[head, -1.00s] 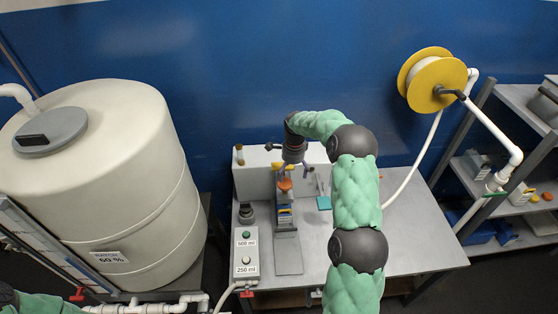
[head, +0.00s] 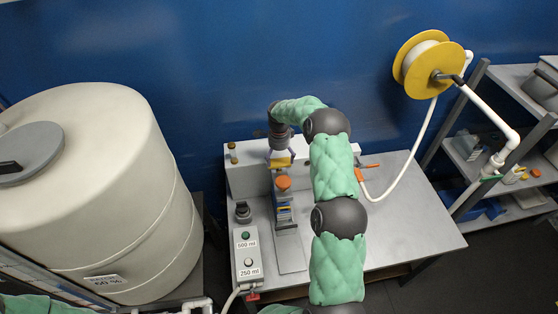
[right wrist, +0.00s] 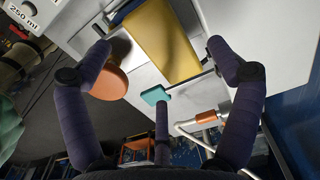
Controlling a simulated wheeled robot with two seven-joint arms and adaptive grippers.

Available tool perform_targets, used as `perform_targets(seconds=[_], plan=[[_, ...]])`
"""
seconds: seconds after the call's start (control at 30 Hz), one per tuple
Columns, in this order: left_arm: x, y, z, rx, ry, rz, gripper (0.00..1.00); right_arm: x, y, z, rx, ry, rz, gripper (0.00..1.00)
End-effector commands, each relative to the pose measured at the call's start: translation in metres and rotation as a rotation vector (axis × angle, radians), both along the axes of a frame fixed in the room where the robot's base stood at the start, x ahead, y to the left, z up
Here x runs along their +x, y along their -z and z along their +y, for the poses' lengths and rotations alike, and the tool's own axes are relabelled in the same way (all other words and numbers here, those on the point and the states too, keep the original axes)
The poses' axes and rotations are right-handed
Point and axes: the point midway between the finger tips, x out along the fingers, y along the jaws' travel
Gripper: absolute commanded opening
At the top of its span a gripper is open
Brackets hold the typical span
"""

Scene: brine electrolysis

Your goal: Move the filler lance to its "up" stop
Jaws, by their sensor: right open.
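The filler stands on the metal bench in front of a pale box. A yellow block (head: 283,163), which looks like the filler lance's handle, is at its upper part. It also shows large in the right wrist view (right wrist: 162,38). My right gripper (head: 281,157) is open, with its fingers on either side of the yellow block; I cannot tell whether they touch it. An orange round knob (head: 284,183) sits below the block, and beside the left finger in the wrist view (right wrist: 110,84). The lance tube itself is not clearly seen. My left gripper is out of view.
A control box (head: 247,255) with "500 ml" and "250 ml" buttons is at the bench's front left. A large pale tank (head: 130,190) stands left. An orange-handled hose end (head: 360,174) lies to the right of my right arm. The bench's right part (head: 410,235) is clear.

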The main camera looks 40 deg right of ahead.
Motion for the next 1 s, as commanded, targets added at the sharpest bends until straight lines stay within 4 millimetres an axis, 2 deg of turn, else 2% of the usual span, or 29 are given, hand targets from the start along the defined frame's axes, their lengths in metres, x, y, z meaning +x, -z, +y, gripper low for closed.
perform_targets(seconds=[0.1, 0.23, 0.57, 0.6, 0.8, 0.9, 1.0], plan=[[0.000, -0.003, 0.000, 0.000, 0.000, 0.000, 0.40, 0.000, 0.015, 0.000, 0.000, 0.001, 0.001, 0.91], [0.000, -0.004, 0.000, 0.000, 0.000, 0.000, 0.40, 0.000, 0.025, -0.001, 0.000, 0.001, 0.000, 0.91], [0.000, -0.005, 0.000, 0.000, 0.000, 0.000, 0.40, 0.000, 0.029, -0.001, 0.000, 0.000, -0.001, 0.91], [0.000, -0.005, 0.000, 0.000, 0.000, 0.000, 0.40, 0.000, 0.029, -0.001, 0.000, 0.000, -0.001, 0.88], [0.000, -0.005, 0.000, 0.000, 0.000, 0.000, 0.40, 0.000, 0.029, 0.000, 0.000, 0.000, -0.001, 0.32], [0.000, -0.005, 0.000, 0.000, 0.000, 0.000, 0.40, 0.000, 0.029, 0.000, 0.000, 0.000, -0.001, 0.08], [0.000, -0.005, 0.000, 0.000, 0.000, 0.000, 0.40, 0.000, 0.025, -0.001, -0.001, 0.000, -0.002, 0.07]])
